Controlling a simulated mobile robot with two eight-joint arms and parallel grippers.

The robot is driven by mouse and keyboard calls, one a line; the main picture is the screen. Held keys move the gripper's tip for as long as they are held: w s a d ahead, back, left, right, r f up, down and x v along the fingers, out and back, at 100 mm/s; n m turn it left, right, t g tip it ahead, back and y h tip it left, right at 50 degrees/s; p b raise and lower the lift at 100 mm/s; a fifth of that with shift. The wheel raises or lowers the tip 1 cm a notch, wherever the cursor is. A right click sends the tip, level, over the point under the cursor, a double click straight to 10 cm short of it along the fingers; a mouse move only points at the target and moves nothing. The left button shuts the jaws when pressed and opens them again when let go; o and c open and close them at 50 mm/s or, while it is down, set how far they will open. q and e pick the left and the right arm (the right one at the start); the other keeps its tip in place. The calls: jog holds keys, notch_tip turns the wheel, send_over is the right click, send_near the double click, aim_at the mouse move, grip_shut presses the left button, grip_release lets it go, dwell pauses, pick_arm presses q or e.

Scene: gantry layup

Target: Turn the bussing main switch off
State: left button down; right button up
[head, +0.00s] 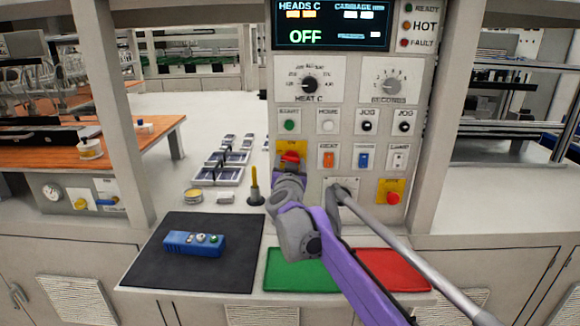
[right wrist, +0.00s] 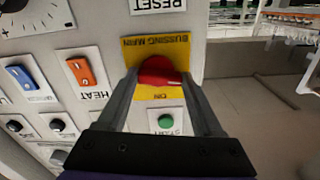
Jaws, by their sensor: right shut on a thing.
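The bussing main switch is a red knob (right wrist: 160,70) on a yellow plate (right wrist: 150,48), shown upside down in the right wrist view, with the words BUSSING MAIN and ON. In the head view the red knob (head: 290,158) sits low on the left side of the control panel (head: 325,150), partly hidden by my right gripper. My right gripper (right wrist: 160,82) is shut on the red knob, one finger on each side. The knob's exact angle is hard to tell. My left gripper is in neither view.
Another red knob (head: 393,198) on yellow sits at lower right. A HEAT rocker (head: 328,160) and several buttons are close by. A long grey bar (head: 400,240) slants across the front. A blue control box (head: 193,243) lies on a black mat (head: 160,275). The display (head: 330,25) reads OFF.

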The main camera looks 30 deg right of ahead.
jog(key=shift+f+n+b, duration=0.1)
jog(key=shift+n+b, duration=0.2)
jog(key=shift+n, duration=0.6)
jog(key=o, duration=1.4)
jog(key=shift+c, duration=0.2)
jog(key=shift+s, duration=0.1)
jog(key=v, duration=1)
jog(key=shift+s+a, duration=0.2)
jog(key=shift+s, duration=0.1)
